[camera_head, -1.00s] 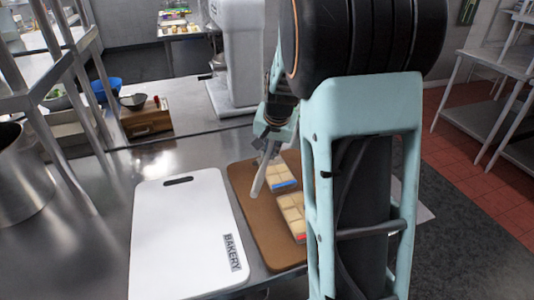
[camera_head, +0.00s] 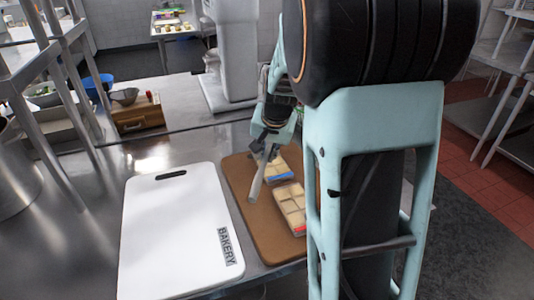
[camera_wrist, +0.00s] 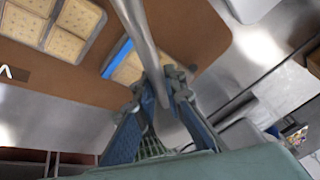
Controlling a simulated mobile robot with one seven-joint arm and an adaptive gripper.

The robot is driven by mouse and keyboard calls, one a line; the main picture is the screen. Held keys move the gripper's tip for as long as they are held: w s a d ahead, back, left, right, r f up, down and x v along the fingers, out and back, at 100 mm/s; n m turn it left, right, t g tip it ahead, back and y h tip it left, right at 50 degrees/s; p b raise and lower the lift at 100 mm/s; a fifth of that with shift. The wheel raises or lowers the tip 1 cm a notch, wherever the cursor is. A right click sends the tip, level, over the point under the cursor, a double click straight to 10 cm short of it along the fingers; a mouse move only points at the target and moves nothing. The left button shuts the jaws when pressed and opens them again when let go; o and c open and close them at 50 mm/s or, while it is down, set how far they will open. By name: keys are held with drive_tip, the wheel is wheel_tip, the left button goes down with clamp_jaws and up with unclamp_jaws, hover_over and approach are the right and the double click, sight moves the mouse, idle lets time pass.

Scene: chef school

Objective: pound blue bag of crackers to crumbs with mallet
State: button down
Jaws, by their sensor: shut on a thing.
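My gripper (camera_head: 270,136) is shut on a grey metal mallet (camera_head: 257,181), whose shaft points down over the brown board. In the wrist view the gripper (camera_wrist: 162,88) grips the mallet's shaft (camera_wrist: 138,32), which runs up out of the frame. A clear bag of crackers with a blue strip (camera_head: 284,174) lies on the brown board beside the mallet; the wrist view shows its blue edge (camera_wrist: 117,57), partly hidden by the shaft. The crackers that show look whole. A second bag with a red strip (camera_head: 300,228) lies nearer, partly behind my arm.
The brown board (camera_head: 262,230) lies on a steel counter, next to a white board marked BAKERY (camera_head: 180,235). A large steel pot (camera_head: 12,185) and shelf posts stand at the left. A wooden box (camera_head: 137,116) and a mixer (camera_head: 230,60) are behind.

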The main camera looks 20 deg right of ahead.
sight(267, 174)
drive_tip(key=shift+f+b, duration=1.7)
drive_tip(key=shift+f, duration=0.25)
drive_tip(key=shift+r, duration=0.15)
wheel_tip(267, 174, up, 6)
drive_tip(key=p, duration=0.5)
drive_tip(key=shift+d, duration=0.1)
